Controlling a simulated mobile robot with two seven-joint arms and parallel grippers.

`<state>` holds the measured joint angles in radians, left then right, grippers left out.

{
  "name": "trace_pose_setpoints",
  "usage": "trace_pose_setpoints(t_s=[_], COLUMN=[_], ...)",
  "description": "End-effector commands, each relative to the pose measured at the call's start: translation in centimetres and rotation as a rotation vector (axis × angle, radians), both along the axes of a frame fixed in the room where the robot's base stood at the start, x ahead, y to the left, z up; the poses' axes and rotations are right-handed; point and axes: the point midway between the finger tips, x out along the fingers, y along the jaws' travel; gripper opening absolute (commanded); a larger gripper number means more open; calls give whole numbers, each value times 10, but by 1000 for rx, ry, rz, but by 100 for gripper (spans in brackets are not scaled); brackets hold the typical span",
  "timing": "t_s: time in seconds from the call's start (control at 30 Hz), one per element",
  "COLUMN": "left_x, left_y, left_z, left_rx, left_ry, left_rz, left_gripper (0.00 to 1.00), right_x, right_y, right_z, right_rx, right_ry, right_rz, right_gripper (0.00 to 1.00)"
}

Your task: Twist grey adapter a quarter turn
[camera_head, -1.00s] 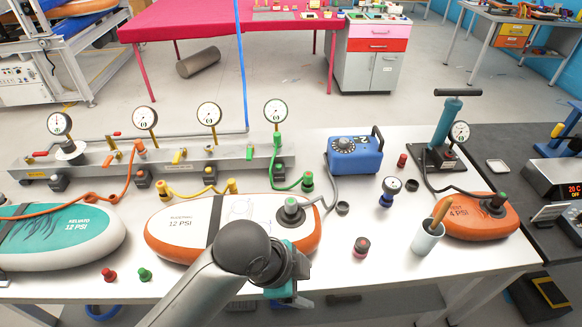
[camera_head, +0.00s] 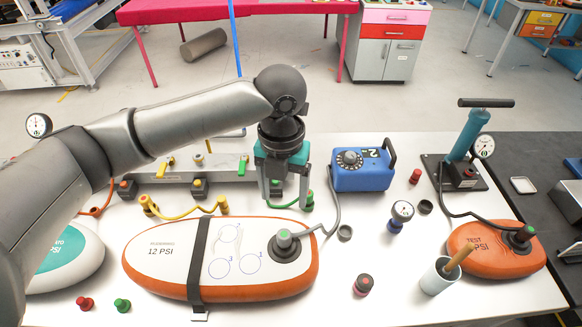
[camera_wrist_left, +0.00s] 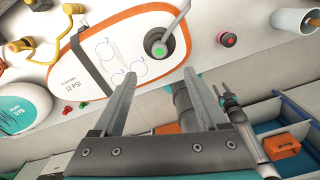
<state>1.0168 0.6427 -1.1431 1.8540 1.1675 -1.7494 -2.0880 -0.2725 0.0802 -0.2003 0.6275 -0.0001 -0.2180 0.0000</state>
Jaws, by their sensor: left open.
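The grey adapter (camera_head: 285,245) with a green top sits at the right end of the white and orange 12 PSI board (camera_head: 165,275). A grey hose runs from it to the blue pump box (camera_head: 361,172). My left gripper (camera_head: 284,199) is open and empty, pointing down above and behind the adapter in the head view. In the left wrist view the adapter (camera_wrist_left: 158,44) shows beyond and between the two fingertips (camera_wrist_left: 160,74), apart from them.
Red (camera_head: 84,303) and green (camera_head: 122,305) caps lie front left. The gauge rail is partly behind my arm.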

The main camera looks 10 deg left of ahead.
Motion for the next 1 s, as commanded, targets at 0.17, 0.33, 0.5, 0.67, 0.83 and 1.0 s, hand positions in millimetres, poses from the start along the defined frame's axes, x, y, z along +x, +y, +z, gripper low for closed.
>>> trace_pose_setpoints(t_s=[0.17, 0.33, 0.5, 0.67, 0.83, 1.0], left_x=[0, -1, -1, -1, -1, -1], left_y=[2, 2, 2, 2, 2, 1], left_z=[-9, -37, -71, -103, -130, -146], left_rx=[5, 4, 5, 5, 5, 4], left_ry=[6, 8, 7, 6, 4, 3], left_rz=[-12, -10, -9, -10, -10, -10], left_gripper=[76, 76, 76, 76, 76, 76], right_x=[-9, -37, -38, -27, -19, -20], right_y=[-1, -2, -2, -1, -1, -1], right_z=[-1, -3, -5, -6, -8, -9], right_rx=[0, -4, -4, -3, -2, -1], right_ry=[12, 56, 58, 41, 28, 28], right_rz=[-1, -1, -1, -1, -1, -1], right_gripper=[50, 50, 50, 50, 50, 50])
